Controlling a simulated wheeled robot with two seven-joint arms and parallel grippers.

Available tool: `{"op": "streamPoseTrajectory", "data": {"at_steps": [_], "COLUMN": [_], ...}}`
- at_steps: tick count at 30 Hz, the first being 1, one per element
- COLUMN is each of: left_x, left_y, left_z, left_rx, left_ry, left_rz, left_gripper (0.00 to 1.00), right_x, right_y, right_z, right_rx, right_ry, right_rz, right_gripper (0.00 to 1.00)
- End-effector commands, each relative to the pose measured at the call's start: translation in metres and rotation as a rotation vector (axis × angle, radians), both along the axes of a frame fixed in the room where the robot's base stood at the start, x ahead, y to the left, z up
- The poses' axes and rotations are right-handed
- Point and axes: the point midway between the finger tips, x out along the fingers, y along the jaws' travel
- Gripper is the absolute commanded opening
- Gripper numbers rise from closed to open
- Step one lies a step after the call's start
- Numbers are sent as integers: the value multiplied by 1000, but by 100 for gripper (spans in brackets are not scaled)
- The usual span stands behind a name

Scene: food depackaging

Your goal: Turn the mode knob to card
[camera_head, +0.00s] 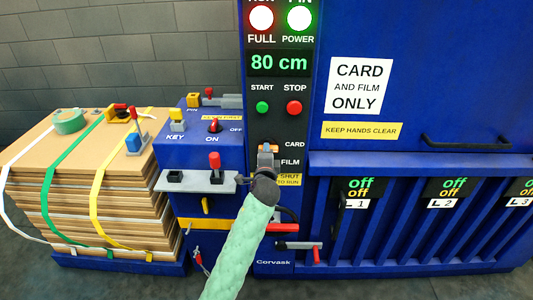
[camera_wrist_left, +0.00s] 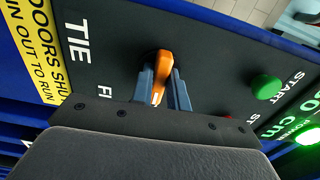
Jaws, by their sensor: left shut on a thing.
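The mode knob is orange with a white mark at one end; it shows between the fingers in the left wrist view (camera_wrist_left: 161,72) and in part in the head view (camera_head: 270,148). My left gripper (camera_wrist_left: 163,90) is shut on it, one finger on each side; it also shows in the head view (camera_head: 268,158). The CARD label (camera_head: 294,144) and FILM label (camera_head: 290,162) are right of the knob. In the wrist view the white mark lies toward the label side, past the FILM lettering; the gripper hides CARD there. My right gripper is not in view.
The green START button (camera_head: 262,107) and red STOP button (camera_head: 295,107) are above the knob. A grey shelf (camera_head: 195,181) with a red-topped lever is to the left, near my arm. A strapped cardboard stack (camera_head: 90,190) stands farther left.

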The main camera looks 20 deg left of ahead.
Motion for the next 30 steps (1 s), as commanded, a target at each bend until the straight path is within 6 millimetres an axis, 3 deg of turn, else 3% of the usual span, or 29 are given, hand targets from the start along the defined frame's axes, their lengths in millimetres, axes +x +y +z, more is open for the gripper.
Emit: {"op": "streamPoseTrajectory", "data": {"at_steps": [6, 7, 9, 10, 22, 30], "left_x": [0, 0, 0, 0, -8, -46], "left_y": [0, 0, 0, 0, -2, -13], "left_z": [-2, -2, -2, -1, -2, -4], "left_rx": [-1, -1, -1, -1, 1, -2], "left_ry": [3, 3, 3, 2, 1, 2], "left_rz": [1, 1, 1, 1, 0, 0], "left_gripper": [0, 22, 36, 38, 38, 38], "right_x": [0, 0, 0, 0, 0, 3], "right_y": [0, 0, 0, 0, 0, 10], "right_z": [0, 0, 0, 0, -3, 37], "right_rx": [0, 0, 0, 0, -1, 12], "right_ry": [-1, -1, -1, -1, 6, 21], "right_rz": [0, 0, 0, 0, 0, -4], "right_gripper": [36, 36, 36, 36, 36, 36]}}
